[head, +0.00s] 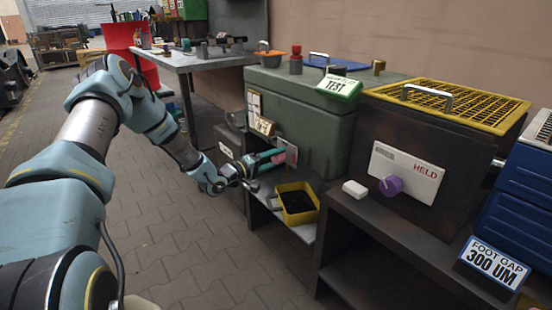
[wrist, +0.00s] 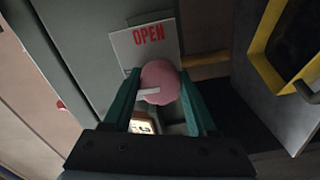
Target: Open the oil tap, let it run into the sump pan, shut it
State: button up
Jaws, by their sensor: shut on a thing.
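The oil tap is a round pink knob (wrist: 160,82) with a white pointer mark, on the front of the green tank (head: 300,120). A plate (wrist: 146,40) behind the knob reads OPEN in red. My gripper (wrist: 160,88) has its teal fingers closed on the knob from both sides; in the head view my gripper (head: 283,158) reaches the tank's front. The yellow sump pan (head: 315,209) sits on the low shelf below and to the right; its inside looks black. Its yellow edge (wrist: 268,45) also shows in the wrist view. I cannot make out an oil stream.
A dark box (head: 400,140) with a yellow grille, a purple knob (head: 391,186) and a HELD plate stands right of the tank. A white block (head: 355,189) lies before it. A FOOT GAP 300 UM sign (head: 493,264) is front right. The floor at left is clear.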

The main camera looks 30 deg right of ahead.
jog(key=shift+n, duration=0.3)
jog(key=o, duration=1.4)
jog(key=shift+c, duration=0.2)
jog(key=s+a, duration=0.2)
jog(key=a, duration=0.8)
jog(key=shift+a, duration=0.35)
